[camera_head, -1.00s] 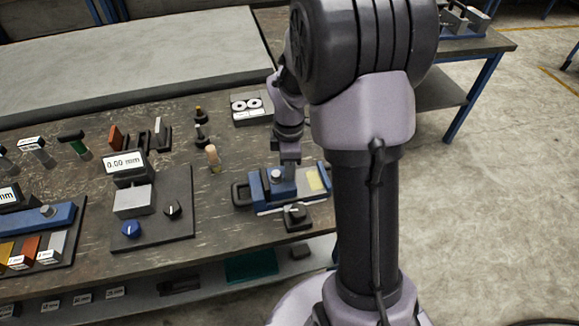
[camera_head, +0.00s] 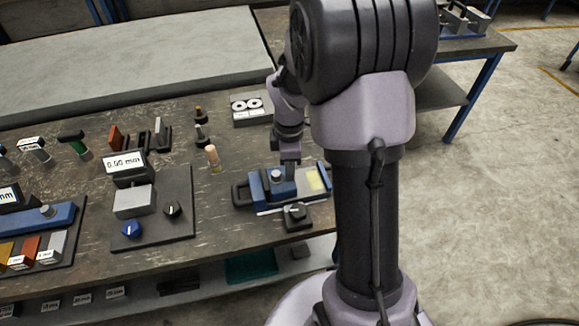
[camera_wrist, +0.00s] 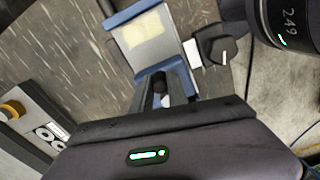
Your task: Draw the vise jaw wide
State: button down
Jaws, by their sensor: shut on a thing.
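The blue vise (camera_head: 318,180) lies on the workbench in the head view, with a pale yellow patch on its bed and a dark loop at its left end. Its blue jaw block (camera_head: 281,187) has a round silver knob beside my gripper (camera_head: 290,172). In the wrist view the vise bed (camera_wrist: 152,40) runs up and away from my gripper (camera_wrist: 161,90). The two dark fingers are close around a dark upright part of the vise jaw (camera_wrist: 160,80). My gripper hides the jaw's lower part, so the contact shows only partly.
A black dial block (camera_head: 296,217) sits at the vise's front. A gauge with a display (camera_head: 124,163) stands on a plate to the left. A wooden-topped peg (camera_head: 212,156) stands behind the vise. A box with two white rings (camera_head: 250,108) lies farther back.

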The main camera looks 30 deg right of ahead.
jog(key=shift+d, duration=0.1)
jog(key=d+p, duration=0.1)
jog(key=d, duration=0.1)
jog(key=s+d+p, duration=0.1)
jog(key=d, duration=0.1)
jog(key=s+d+p, duration=0.1)
jog(key=d, duration=0.2)
jog(key=shift+s, duration=0.1)
jog(key=c, duration=1.3)
grip_release()
notch_tip(320, 180, up, 17)
jog(key=p, duration=0.7)
jog(key=shift+r, duration=0.2)
